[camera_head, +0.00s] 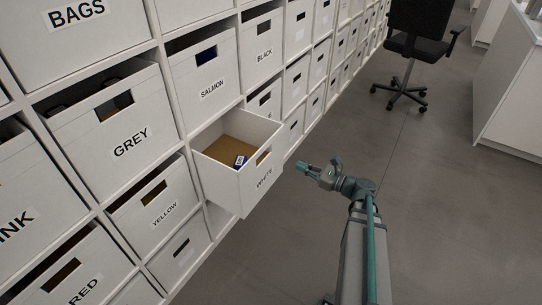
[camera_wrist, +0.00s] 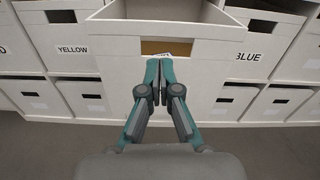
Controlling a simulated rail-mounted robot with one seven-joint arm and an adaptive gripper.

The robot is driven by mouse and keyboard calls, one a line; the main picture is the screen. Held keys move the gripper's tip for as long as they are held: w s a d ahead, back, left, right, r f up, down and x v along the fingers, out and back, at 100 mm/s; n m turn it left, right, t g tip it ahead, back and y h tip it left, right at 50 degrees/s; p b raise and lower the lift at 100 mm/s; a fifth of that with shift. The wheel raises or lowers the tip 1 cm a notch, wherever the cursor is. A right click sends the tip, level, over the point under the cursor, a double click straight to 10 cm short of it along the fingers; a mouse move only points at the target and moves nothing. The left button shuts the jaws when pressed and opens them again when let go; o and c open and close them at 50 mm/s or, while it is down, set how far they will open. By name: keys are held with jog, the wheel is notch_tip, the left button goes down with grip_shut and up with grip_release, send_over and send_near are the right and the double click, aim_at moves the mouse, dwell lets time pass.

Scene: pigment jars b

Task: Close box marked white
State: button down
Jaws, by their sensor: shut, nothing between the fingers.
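The box marked WHITE (camera_head: 263,181) is pulled out of the shelf in the head view. Its open top shows a brown bottom and a small dark blue item with a pale label (camera_head: 241,160) inside. My gripper (camera_head: 304,167) is to the right of the box's front, apart from it in this view. In the wrist view the front of the box (camera_wrist: 205,52) fills the upper middle, with its handle slot above the fingertips. My gripper (camera_wrist: 159,66) is shut and empty there, pointing at the front. Whether it touches the front cannot be told.
Boxes marked YELLOW (camera_head: 153,206), SALMON (camera_head: 205,78) and GREY (camera_head: 118,122) sit in the shelf around it. A box marked BLUE (camera_wrist: 258,45) is at right in the wrist view. An office chair (camera_head: 412,50) stands farther back. The grey floor (camera_head: 440,210) is open at right.

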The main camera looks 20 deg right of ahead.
jog(key=m, duration=0.1)
send_near(262, 149)
jog(key=x, duration=0.7)
jog(key=shift+a, duration=0.2)
dwell(0.3)
